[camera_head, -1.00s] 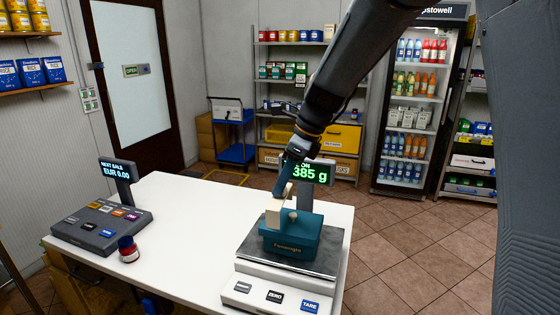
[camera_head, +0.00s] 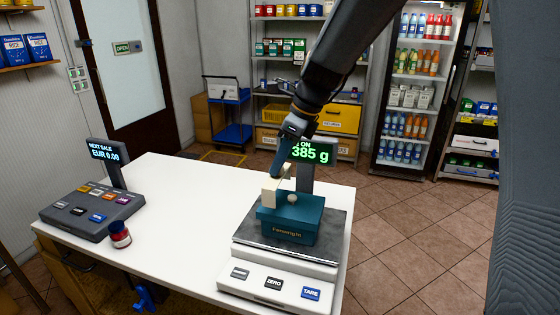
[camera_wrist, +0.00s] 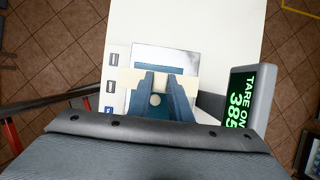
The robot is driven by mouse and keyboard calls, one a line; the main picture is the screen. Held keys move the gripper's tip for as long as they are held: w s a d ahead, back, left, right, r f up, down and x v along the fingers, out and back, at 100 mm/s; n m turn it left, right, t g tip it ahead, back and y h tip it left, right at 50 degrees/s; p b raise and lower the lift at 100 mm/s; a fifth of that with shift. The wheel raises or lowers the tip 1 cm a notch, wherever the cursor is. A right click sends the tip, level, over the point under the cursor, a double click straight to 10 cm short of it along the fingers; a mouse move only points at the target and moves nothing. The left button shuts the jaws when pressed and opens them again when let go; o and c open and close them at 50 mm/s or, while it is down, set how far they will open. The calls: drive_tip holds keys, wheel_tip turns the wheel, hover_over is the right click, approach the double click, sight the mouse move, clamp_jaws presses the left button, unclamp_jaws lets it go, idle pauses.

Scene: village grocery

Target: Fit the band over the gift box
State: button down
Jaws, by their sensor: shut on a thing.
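The gift box (camera_head: 290,227) is a teal box with a pale round knob on its lid, resting on the scale's dark plate. My gripper (camera_head: 284,173) is shut on the cream band (camera_head: 270,190). The band shows over the top left of the box in the head view; whether it touches the box cannot be told. In the wrist view my gripper (camera_wrist: 160,92) holds the band (camera_wrist: 130,80) crosswise above the box, with the knob between the fingers. Much of the band is hidden by the fingers.
The scale (camera_head: 253,276) stands at the right end of the white counter (camera_head: 185,215); its display (camera_head: 309,152) rises just behind the box. A till (camera_head: 92,209) and a small red jar (camera_head: 120,235) stand at the left. The counter's middle is clear.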

sight(283, 174)
drive_tip(key=shift+f+b, duration=3)
drive_tip(key=shift+f, duration=0.85)
drive_tip(key=c, duration=1.5)
unclamp_jaws()
drive_tip(key=shift+c, duration=0.2)
